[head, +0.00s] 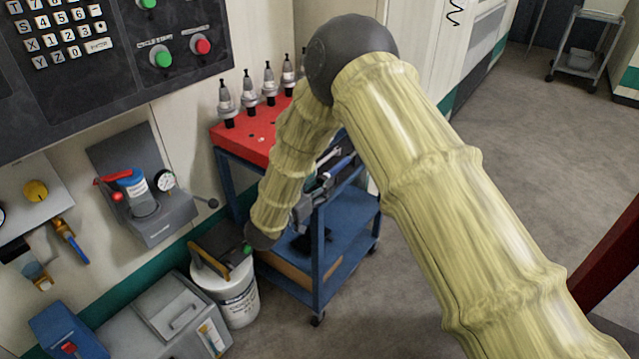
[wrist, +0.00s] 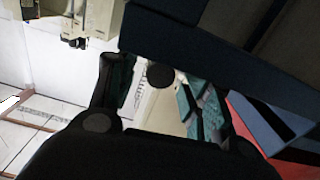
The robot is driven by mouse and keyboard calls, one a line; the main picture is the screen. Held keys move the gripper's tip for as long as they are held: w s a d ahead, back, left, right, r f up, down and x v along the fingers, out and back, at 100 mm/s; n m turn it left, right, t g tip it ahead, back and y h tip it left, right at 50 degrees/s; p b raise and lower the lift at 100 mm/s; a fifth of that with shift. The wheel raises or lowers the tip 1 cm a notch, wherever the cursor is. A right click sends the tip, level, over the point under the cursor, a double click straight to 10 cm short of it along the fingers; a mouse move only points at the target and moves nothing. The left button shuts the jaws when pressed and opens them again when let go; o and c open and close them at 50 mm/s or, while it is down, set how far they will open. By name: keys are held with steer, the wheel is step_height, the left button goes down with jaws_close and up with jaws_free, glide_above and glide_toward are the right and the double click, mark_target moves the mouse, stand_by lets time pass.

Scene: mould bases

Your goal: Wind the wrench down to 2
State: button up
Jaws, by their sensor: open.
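My gripper (wrist: 160,92) shows in the wrist view with its dark fingers spread apart. I see nothing held between them. A white surface with faint lettering lies behind the gap, and a small dark round knob shows near it. My forearm hides part of this area. No setting scale can be read.
The blue cart (head: 348,228) has a red top (head: 238,138) holding several tool holders. A white bucket (head: 239,303) stands at its left. A grey wall unit with a gauge (head: 165,180) and a control panel (head: 110,75) are at left. Open floor (head: 500,135) lies right.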

steer(key=shift+w+d, duration=0.25)
steer(key=shift+w, duration=0.1)
steer(key=c, duration=1)
steer(key=shift+c, duration=0.2)
steer(key=m, duration=0.4)
steer(key=shift+m, duration=0.3)
steer(key=o, duration=1)
